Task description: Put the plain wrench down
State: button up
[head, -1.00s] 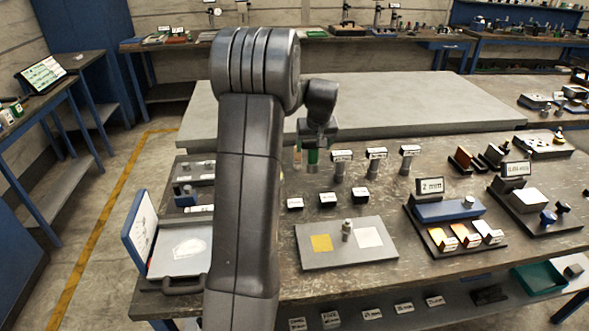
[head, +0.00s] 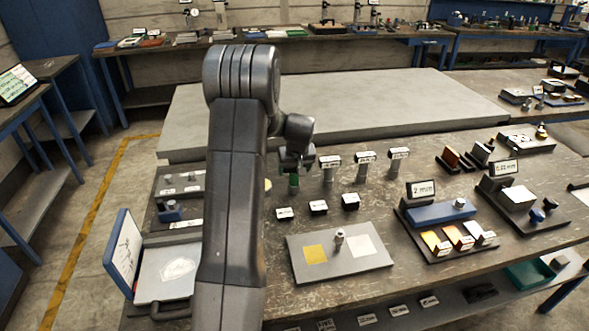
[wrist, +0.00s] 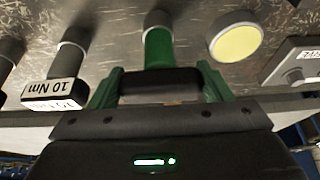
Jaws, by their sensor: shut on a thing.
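The plain wrench (wrist: 158,48) has a green sleeve, a grey end and a dark bar, with no label visible. In the wrist view the dark bar lies between the green fingers of my gripper (wrist: 159,84), which is shut on it. In the head view my gripper (head: 294,166) is low over the workbench, left of the row of labelled wrenches, with the green of the wrench (head: 293,182) showing below it. The wrench's lower end is close to the bench top; I cannot tell whether it touches.
A labelled wrench (head: 330,170) stands to the right, marked 10 Nm in the wrist view (wrist: 70,60). A pale round disc (wrist: 237,42) lies on the other side. Small black labelled blocks (head: 318,207) and a grey plate (head: 372,262) are in front. A large grey slab (head: 400,100) is behind.

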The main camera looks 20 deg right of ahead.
jog(key=shift+f, duration=0.3)
jog(key=o, duration=1.4)
jog(key=b+v, duration=0.1)
jog(key=v, duration=1.1)
jog(key=shift+s, duration=0.15)
jog(key=x, duration=1.2)
jog(key=shift+w+f+p, duration=0.15)
jog(key=shift+w+p, duration=0.05)
jog(key=shift+p, duration=0.15)
notch_tip(320, 180, up, 3)
jog(key=shift+f, duration=0.2)
jog(key=shift+s+r, duration=0.1)
jog(key=shift+r, duration=0.45)
